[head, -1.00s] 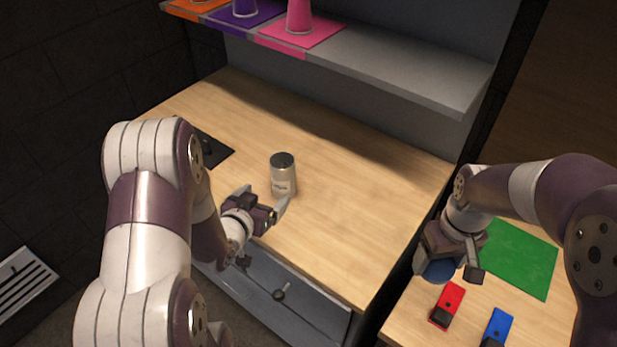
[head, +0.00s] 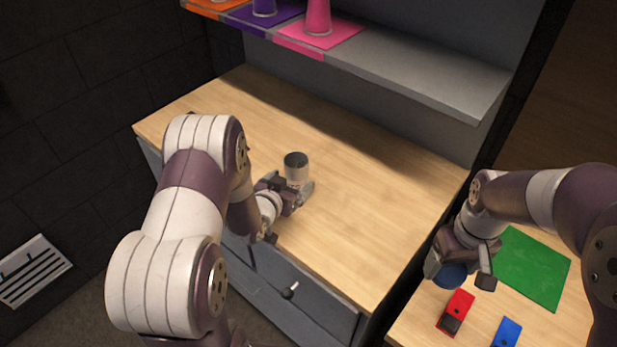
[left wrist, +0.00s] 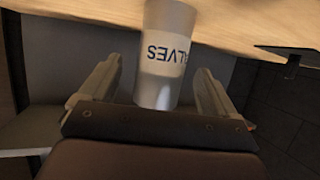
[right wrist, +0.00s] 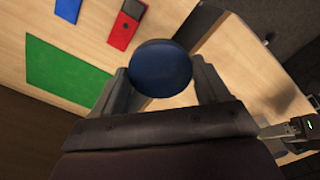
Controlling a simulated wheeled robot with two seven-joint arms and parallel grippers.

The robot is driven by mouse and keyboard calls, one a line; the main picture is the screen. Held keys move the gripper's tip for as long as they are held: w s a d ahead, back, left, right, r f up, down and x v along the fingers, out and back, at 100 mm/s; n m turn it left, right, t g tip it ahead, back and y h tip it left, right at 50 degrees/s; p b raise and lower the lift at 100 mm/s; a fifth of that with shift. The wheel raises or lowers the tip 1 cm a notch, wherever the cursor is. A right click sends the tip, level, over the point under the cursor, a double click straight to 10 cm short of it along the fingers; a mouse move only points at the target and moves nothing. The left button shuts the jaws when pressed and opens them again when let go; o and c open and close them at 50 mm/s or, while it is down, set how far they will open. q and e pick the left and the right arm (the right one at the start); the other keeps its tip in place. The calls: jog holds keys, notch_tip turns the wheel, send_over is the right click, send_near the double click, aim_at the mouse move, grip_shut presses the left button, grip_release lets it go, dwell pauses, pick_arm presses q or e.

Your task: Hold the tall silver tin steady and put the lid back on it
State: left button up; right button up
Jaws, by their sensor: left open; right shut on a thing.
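The tall silver tin (head: 296,172) stands upright on the wooden counter, its top dark in the head view. In the left wrist view the tin (left wrist: 163,60) shows blue lettering and lies between my left fingers. My left gripper (head: 298,190) is open, one finger on each side of the tin's lower part; a gap shows beside the fingers. My right gripper (head: 467,279) is shut on a round dark blue thing (right wrist: 161,68), which looks like the lid. It is held above the side table at the right, well away from the tin.
A grey shelf (head: 420,80) with coloured mats and cups overhangs the back of the counter (head: 370,220). A dark gap separates the two surfaces.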

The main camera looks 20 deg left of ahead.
aim_at(292, 177)
pick_arm(q)
jog(key=x, duration=0.4)
jog(key=shift+w+a+r+p, duration=0.1)
jog(key=shift+w+r+p, duration=0.1)
jog(key=shift+w+p, duration=0.25)
pick_arm(e)
jog(key=shift+w+r, duration=0.1)
jog(key=shift+r, duration=0.4)
pick_arm(q)
jog(key=c, duration=1.1)
notch_tip(292, 177, up, 10)
jog(key=shift+r, duration=0.1)
jog(key=shift+c, duration=0.2)
pick_arm(e)
jog(key=shift+f, duration=0.2)
pick_arm(q)
jog(key=shift+o, duration=1.1)
jog(key=c, duration=0.6)
pick_arm(e)
jog(key=shift+r, duration=0.1)
